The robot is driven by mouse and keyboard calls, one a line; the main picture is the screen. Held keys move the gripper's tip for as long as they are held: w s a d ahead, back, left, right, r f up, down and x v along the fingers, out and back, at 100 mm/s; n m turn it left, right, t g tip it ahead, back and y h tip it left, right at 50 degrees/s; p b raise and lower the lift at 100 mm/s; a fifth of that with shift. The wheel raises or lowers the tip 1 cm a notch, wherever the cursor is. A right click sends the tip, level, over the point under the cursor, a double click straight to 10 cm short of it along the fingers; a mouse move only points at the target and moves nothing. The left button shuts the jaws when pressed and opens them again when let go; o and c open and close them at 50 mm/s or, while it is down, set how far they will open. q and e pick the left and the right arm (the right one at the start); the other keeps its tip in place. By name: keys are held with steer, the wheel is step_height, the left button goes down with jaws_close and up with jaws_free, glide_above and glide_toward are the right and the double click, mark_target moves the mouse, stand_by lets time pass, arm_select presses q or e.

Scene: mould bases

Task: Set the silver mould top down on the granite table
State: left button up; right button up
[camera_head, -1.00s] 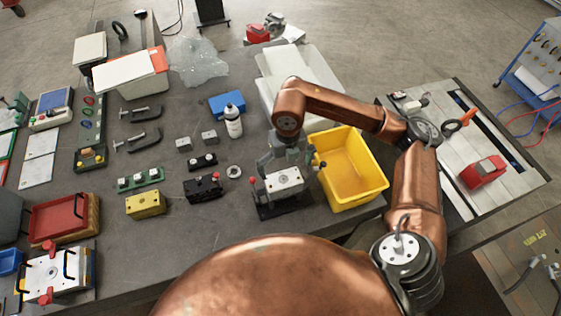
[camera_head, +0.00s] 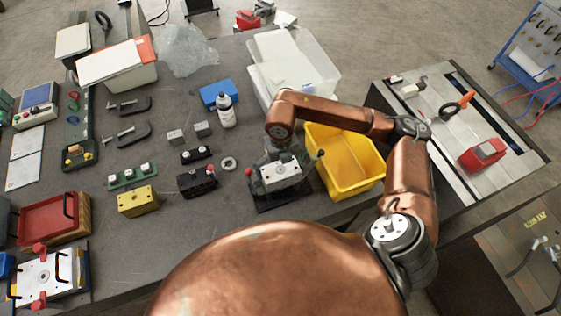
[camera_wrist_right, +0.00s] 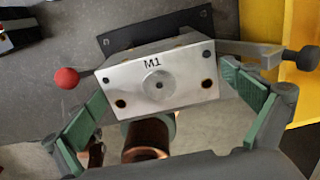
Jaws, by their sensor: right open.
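The silver mould top (camera_head: 281,176), marked M1 in the right wrist view (camera_wrist_right: 185,88), is a flat block with a round centre and corner holes. It sits on a dark base (camera_head: 262,198) on the grey granite table (camera_head: 130,240). My right gripper (camera_head: 281,158) is over it from behind. In the right wrist view its green-padded fingers (camera_wrist_right: 165,88) are spread to either side of the block, apart from each other. Whether a pad touches the block is unclear. My left gripper is not in view.
Lever knobs, one red (camera_wrist_right: 66,78) and one black, stick out beside the block. A yellow bin (camera_head: 345,165) stands close on the right. A black mould (camera_head: 197,181) and a metal ring (camera_head: 228,163) lie left. Bare table lies at front left.

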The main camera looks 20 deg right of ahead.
mark_target(281, 169)
steer(key=shift+f, duration=0.35)
steer(key=shift+c, duration=0.4)
steer(key=c, duration=1.6)
steer(key=shift+r, duration=0.1)
steer(key=shift+c, duration=0.3)
steer(key=shift+r, duration=0.2)
steer(key=shift+r+p, duration=0.9)
steer(key=shift+r, duration=0.9)
